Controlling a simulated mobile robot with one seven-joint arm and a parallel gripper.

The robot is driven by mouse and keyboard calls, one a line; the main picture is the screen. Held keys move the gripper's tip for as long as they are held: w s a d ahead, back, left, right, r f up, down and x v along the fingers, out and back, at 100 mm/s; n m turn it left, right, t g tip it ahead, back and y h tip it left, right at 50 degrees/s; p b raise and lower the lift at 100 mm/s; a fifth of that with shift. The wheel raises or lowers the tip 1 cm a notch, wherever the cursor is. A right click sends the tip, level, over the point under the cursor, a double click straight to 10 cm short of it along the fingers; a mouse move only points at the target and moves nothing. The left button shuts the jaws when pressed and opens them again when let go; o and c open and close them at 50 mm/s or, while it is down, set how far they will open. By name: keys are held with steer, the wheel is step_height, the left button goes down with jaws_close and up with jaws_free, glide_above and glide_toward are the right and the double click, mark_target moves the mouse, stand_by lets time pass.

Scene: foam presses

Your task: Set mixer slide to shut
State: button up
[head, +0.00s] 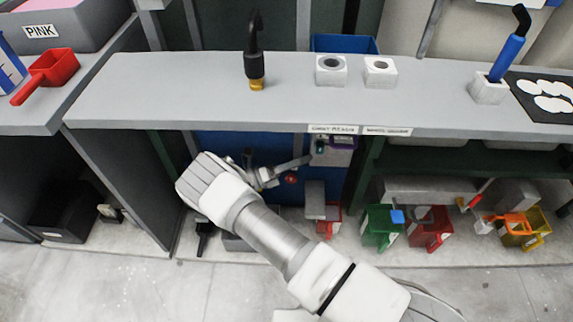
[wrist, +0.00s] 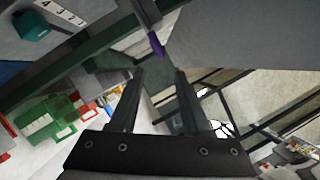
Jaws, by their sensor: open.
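A purple piece (head: 342,141) shows on a grey box under the counter, beside a small teal knob (head: 320,147). In the wrist view the purple piece (wrist: 157,44) is at the end of a grey bar, just beyond my fingertips. The teal knob (wrist: 32,25) is at upper left, beside a scale marked with numbers. No readable label tells which part is the mixer slide, and its setting cannot be told. My gripper (wrist: 158,75) is open, with nothing between its fingers. It appears apart from the purple piece.
The grey counter (head: 200,100) overhangs the working space. A dark green post and shelf stand right of the grey box. Green (head: 382,227) and red (head: 430,228) bins stand low at right. A black-handled tool (head: 255,60) and two white blocks are on the counter.

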steer(key=v, duration=0.5)
stand_by(0.5)
